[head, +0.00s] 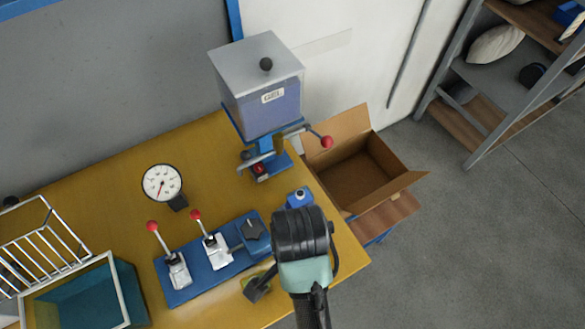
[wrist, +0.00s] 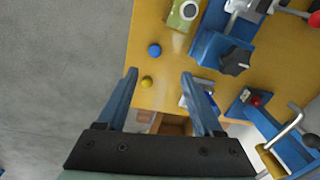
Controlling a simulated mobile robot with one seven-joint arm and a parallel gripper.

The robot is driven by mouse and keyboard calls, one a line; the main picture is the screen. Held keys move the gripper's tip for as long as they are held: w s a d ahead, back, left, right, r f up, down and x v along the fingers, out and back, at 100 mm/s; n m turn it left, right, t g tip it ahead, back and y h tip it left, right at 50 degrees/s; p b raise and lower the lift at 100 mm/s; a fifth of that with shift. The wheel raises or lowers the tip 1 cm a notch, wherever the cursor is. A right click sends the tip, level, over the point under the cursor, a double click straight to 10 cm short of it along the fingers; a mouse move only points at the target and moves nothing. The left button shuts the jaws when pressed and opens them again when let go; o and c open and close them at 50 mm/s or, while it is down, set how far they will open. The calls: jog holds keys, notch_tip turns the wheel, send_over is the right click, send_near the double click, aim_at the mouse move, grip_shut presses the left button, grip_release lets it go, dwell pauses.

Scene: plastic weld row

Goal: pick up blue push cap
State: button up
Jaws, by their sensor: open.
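The blue push cap (wrist: 154,50) is a small round blue disc on the yellow bench in the wrist view. A similar yellow cap (wrist: 146,82) lies close to it, nearer my gripper. My gripper (wrist: 159,73) is open and empty, its two blue fingers pointing toward the bench. The yellow cap appears between the fingers, and the blue cap appears just beyond the fingertips. In the head view my arm covers this part of the bench, and I cannot make out either cap there.
A blue fixture with two red-knobbed toggle clamps (head: 214,249) stands left of my arm. A grey-topped machine (head: 259,85) stands behind. A yellow-green button box (wrist: 184,14) is near the blue cap. An open cardboard box (head: 367,172) is beyond the bench's right end.

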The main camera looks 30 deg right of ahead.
jog(key=f, duration=0.7)
jog(key=shift+s+f, duration=0.1)
jog(key=shift+s, duration=0.2)
jog(key=shift+w+d+f, duration=0.1)
jog(key=shift+d+f, duration=0.05)
jog(key=shift+f, duration=0.8)
jog(key=shift+w+d+f, duration=0.1)
jog(key=shift+f, duration=0.85)
jog(key=shift+w+d+f, duration=0.1)
jog(key=shift+d+f, duration=0.05)
jog(key=shift+f, duration=0.8)
grip_shut()
